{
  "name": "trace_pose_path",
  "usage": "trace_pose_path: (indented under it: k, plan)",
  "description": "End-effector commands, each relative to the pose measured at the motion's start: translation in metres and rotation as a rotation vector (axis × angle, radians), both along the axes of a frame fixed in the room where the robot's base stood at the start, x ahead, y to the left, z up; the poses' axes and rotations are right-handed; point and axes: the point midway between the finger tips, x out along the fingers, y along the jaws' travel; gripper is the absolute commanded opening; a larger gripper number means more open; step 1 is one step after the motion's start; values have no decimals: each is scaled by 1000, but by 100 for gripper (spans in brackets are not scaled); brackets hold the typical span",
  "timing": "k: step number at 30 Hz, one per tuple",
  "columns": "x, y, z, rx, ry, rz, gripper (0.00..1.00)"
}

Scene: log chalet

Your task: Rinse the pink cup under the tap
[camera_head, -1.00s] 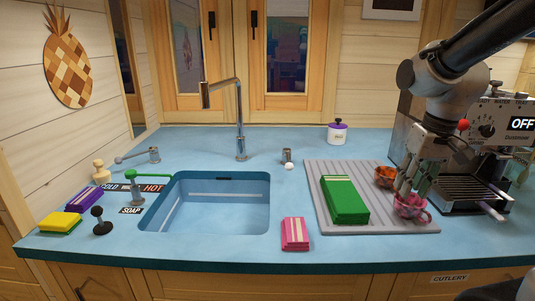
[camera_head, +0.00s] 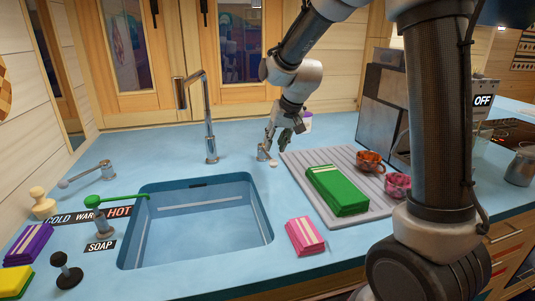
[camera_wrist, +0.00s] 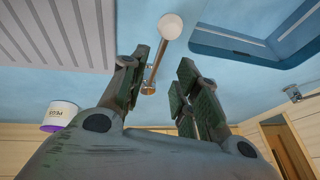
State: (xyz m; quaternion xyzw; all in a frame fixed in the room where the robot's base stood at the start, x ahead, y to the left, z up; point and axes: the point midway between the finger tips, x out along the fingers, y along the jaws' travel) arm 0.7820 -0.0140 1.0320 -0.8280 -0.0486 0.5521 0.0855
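The pink cup (camera_head: 398,185) stands on the ridged grey drying mat (camera_head: 300,165), right of a green folded cloth. The chrome tap (camera_head: 208,125) rises behind the blue sink (camera_head: 140,245), with its spout over the sink side. My gripper (camera_head: 277,143) is over the counter behind the sink's right end, at a small metal lever (camera_head: 262,153) with a pale knob. In the wrist view, my gripper (camera_wrist: 165,72) is open, its fingers on either side of the lever's stem, with the white knob (camera_wrist: 170,26) beyond them. I cannot tell whether they touch it. No water stream is visible.
An orange patterned cup (camera_head: 370,162) and the green cloth (camera_head: 338,190) lie on the mat. A pink cloth (camera_head: 305,236) is at the sink's front right. A green lever (camera_head: 115,200) with temperature labels is left of the sink. A purple-lidded jar (camera_wrist: 60,117) stands behind my gripper.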

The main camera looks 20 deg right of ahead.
Motion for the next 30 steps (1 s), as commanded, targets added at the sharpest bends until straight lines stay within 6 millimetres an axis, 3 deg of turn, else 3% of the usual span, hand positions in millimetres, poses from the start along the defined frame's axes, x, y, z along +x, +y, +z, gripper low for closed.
trace_pose_path:
  k: [9,20,21,26,30]
  plan:
    - [19,9,-46,0,3,1,31]
    - [23,10,-54,0,0,1,31]
    - [23,10,-54,0,0,1,29]
    - [23,10,-54,0,1,1,0]
    - [22,10,-54,0,1,1,0]
